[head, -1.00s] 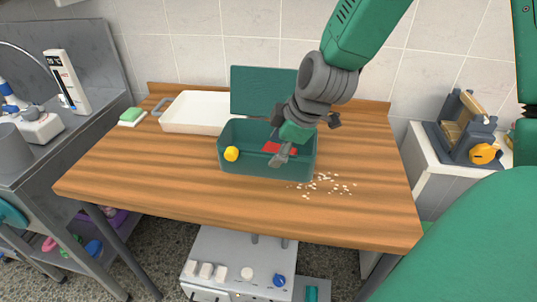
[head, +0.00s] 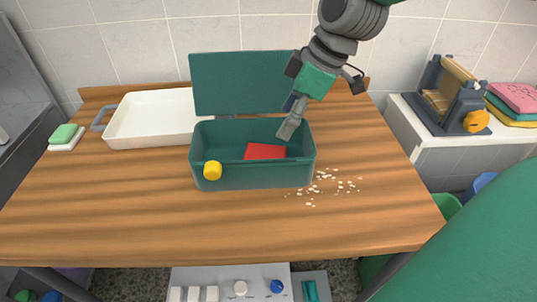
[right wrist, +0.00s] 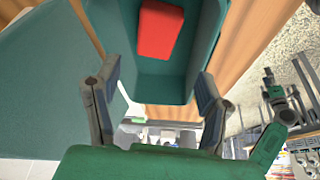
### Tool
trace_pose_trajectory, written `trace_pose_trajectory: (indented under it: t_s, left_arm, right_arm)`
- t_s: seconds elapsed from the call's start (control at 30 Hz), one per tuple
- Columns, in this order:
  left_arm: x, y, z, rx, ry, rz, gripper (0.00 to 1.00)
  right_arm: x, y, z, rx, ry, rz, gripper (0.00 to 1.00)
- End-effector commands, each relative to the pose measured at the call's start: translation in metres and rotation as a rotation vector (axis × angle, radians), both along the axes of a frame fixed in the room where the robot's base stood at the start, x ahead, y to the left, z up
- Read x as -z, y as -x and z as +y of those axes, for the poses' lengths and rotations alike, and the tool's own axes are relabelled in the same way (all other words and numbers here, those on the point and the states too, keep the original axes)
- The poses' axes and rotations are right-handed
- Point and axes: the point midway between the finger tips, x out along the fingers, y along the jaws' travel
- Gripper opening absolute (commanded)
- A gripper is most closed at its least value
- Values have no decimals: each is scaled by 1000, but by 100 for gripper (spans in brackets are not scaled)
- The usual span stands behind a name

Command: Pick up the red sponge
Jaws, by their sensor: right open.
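The red sponge (head: 265,152) lies on the floor of the open dark green box (head: 250,177) on the wooden table. It also shows in the right wrist view (right wrist: 160,29), lying inside the box beyond the fingers. My right gripper (head: 291,122) is above the right part of the box, pointing down, a little to the right of the sponge and apart from it. In the right wrist view its fingers (right wrist: 155,98) are spread with nothing between them. My left gripper is not in view.
The box's raised lid (head: 238,84) stands behind it, and a yellow knob (head: 212,171) is on its front. A white tray (head: 155,142) stands left of the box. White crumbs (head: 335,185) lie to the right. The front of the table is clear.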

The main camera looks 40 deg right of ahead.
Motion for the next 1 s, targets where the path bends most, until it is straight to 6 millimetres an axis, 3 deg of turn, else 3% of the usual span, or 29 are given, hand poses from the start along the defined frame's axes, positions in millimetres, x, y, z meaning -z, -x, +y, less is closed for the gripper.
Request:
trace_pose_trajectory:
  t_s: [0.1,0.23,0.47,0.8,1.0]
  left_arm:
    - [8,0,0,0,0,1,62]
    - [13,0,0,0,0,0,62]
    - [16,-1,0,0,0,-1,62]
    - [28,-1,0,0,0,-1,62]
    - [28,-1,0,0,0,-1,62]
  right_arm:
    - [29,-8,7,-2,1,6,64]
    - [49,-15,13,-2,1,6,64]
    - [63,-19,18,-1,1,0,64]
    - [105,-34,29,-1,1,3,64]
    - [107,-35,30,-1,1,-1,64]
